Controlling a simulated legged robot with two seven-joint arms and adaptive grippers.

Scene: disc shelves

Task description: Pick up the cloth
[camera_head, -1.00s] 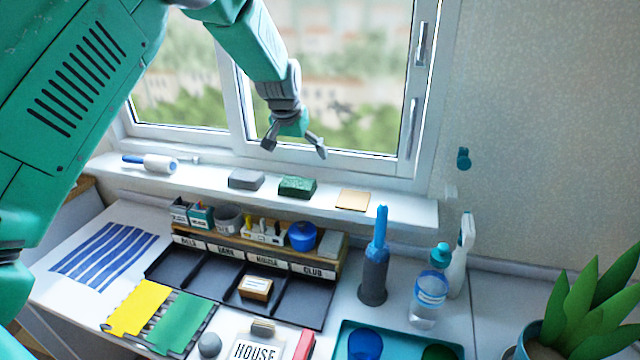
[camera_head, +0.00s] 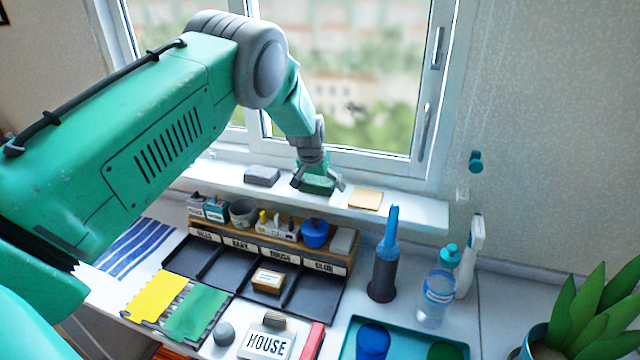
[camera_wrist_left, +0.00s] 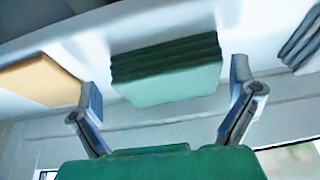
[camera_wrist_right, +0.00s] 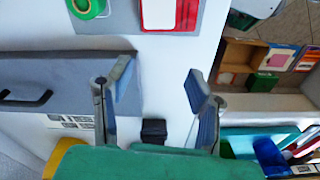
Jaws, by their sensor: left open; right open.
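A green layered item (camera_head: 318,185), which looks like a folded cloth, lies on the window sill between a grey block and a tan flat piece. In the left wrist view the green item (camera_wrist_left: 165,75) lies ahead of and between my open left fingers, with a gap on either side. My left gripper (camera_head: 319,180) is just above it in the head view, partly hiding it; no grip shows.
The grey block (camera_head: 262,175) and tan piece (camera_head: 365,199) flank the green item closely. The window is behind.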

